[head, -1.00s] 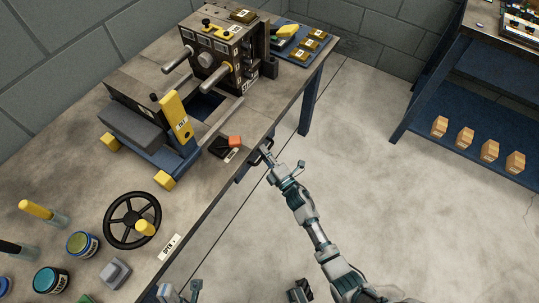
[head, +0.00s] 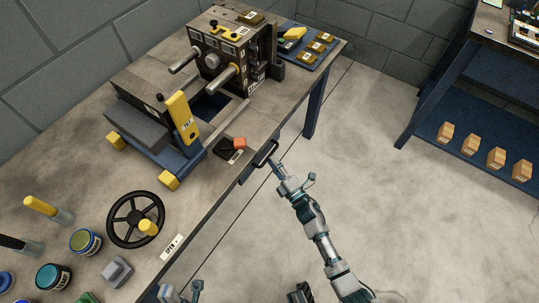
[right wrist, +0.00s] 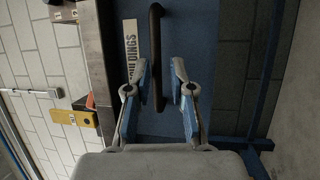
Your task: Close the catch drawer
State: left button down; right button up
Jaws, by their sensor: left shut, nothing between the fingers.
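The catch drawer's blue front (right wrist: 183,45) fills the middle of the right wrist view, with a partly hidden label ending in "DINGS" (right wrist: 131,50). Its black bar handle (right wrist: 156,58) also shows in the head view at the bench's front edge (head: 265,153). My right gripper (right wrist: 160,72) is open, one finger on each side of the handle's line. It shows at the handle in the head view (head: 275,164); contact cannot be told. How far the drawer stands out is unclear. My left gripper (head: 180,291) is shut and empty at the bottom edge, partly cut off.
The bench (head: 215,195) carries a moulding machine (head: 222,60), a yellow lever (head: 183,116), a black handwheel (head: 135,219), several jars and a blue tray (head: 300,62). A second bench (head: 490,60) stands at right, with small boxes on its lower shelf. The floor between is clear.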

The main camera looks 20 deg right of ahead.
jog(key=v, duration=0.8)
jog(key=shift+d, duration=0.2)
